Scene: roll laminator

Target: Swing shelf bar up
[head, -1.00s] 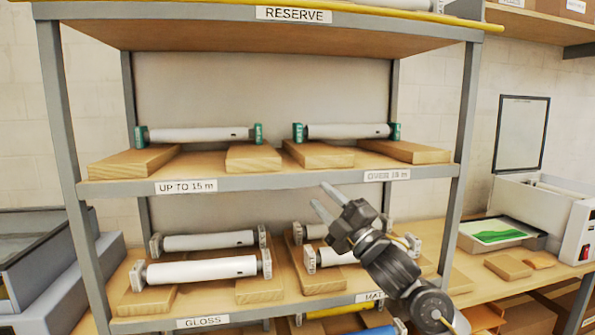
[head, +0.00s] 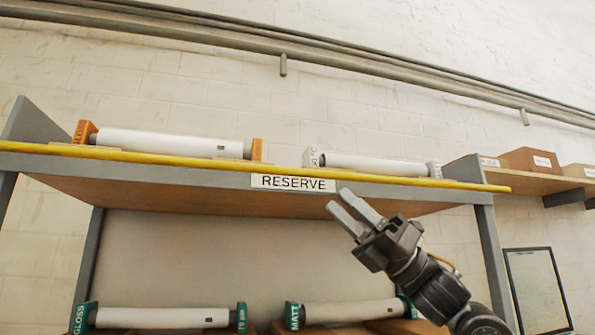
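The yellow shelf bar (head: 130,156) runs along the front edge of the RESERVE shelf (head: 215,190), from the left edge of the picture to past the right post. It lies low, in front of the rolls on that shelf. My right gripper (head: 339,199) is just below the bar, right of the RESERVE label (head: 293,183). Its two fingers point up and left, with a gap between them and nothing held. I cannot tell how far the fingertips are from the shelf front in depth. My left gripper is not in view.
On the top shelf lie a white roll with orange ends (head: 170,142) and one with white ends (head: 375,166). Rolls with green ends (head: 160,318) are on the shelf below. A wall rail (head: 400,82) crosses above. Boxes (head: 530,160) stand on a side shelf at right.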

